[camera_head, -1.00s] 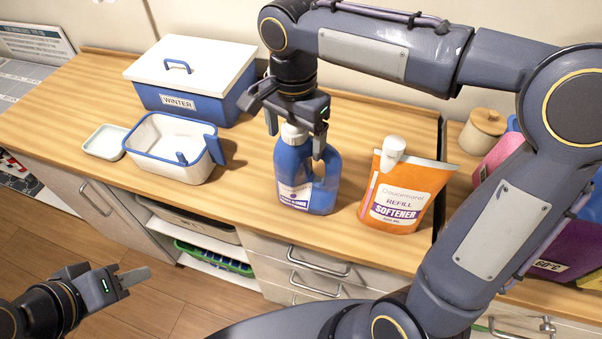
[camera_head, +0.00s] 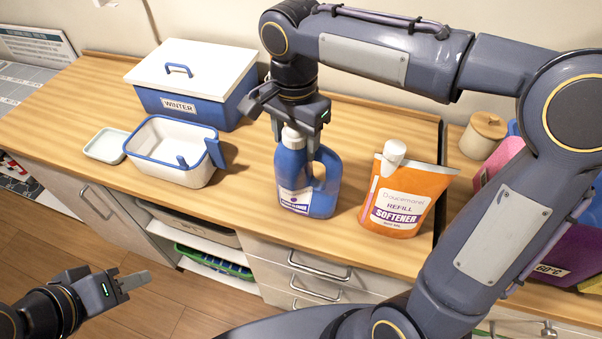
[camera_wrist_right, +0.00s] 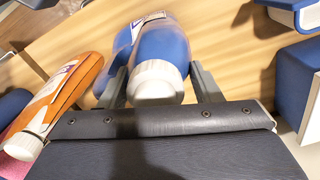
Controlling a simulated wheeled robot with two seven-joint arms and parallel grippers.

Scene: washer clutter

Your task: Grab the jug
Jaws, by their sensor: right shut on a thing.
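The jug (camera_head: 293,172) is a blue bottle with a white cap, a label and a side handle. It stands upright on the wooden counter in the head view. My right gripper (camera_head: 298,138) comes down from above and is shut on the jug's upper part, just below the cap. In the right wrist view the jug (camera_wrist_right: 163,45) lies between the two fingers, with its cap towards the camera. My left gripper (camera_head: 122,282) is low at the left, away from the counter. Its fingers overlap in view, so their gap is unclear.
An orange softener pouch (camera_head: 405,195) stands close right of the jug. A white tub with blue rim (camera_head: 172,166), a small dish (camera_head: 105,146) and a lidded blue box (camera_head: 190,90) stand to the left. A wooden-lidded jar (camera_head: 484,132) is at the right.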

